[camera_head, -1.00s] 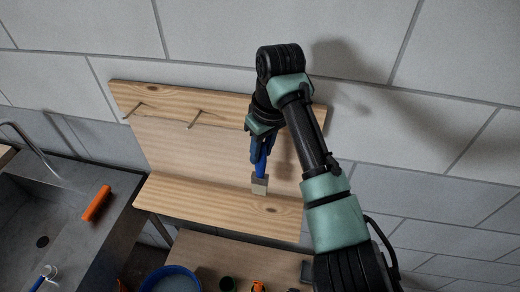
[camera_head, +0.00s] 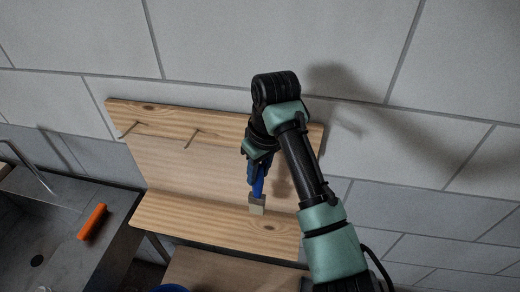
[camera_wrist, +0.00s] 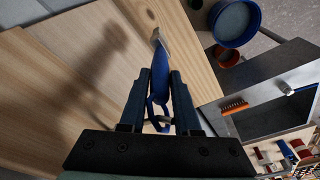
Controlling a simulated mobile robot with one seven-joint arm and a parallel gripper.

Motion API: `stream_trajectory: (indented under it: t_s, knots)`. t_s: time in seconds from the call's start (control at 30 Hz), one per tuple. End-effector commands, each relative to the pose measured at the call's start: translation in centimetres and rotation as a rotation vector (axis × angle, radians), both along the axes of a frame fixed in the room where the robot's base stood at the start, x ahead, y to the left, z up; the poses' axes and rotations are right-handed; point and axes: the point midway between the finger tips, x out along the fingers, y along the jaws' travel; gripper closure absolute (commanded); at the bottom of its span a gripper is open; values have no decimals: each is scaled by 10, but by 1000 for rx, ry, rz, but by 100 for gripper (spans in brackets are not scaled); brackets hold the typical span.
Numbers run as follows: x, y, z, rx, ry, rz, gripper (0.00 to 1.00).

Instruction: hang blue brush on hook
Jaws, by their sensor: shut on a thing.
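The blue brush (camera_head: 258,190) hangs head-down from my gripper (camera_head: 255,165), in front of the wooden board. Its handle is up in the jaws and its pale bristles are at the bottom. In the wrist view, my gripper (camera_wrist: 160,85) is shut on the blue handle of the brush (camera_wrist: 155,75), with the head pointing away. Two thin hooks stick out from the board's upper batten, a left hook (camera_head: 128,130) and a right hook (camera_head: 191,139). Both look empty, and the brush is right of them. Anything behind my gripper on the batten is hidden.
The wooden board (camera_head: 170,165) with a lower ledge stands against a grey block wall. In the wrist view a blue tub (camera_wrist: 236,22) is at the top right.

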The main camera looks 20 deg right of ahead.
Motion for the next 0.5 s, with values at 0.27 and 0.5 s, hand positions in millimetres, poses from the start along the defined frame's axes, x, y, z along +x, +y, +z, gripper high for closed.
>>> stream_trajectory:
  t_s: [0.27, 0.5]
  knots:
    - [-21, 7, -6, 2, 26, -10, 100]
    - [-32, 19, -6, 4, 28, -1, 100]
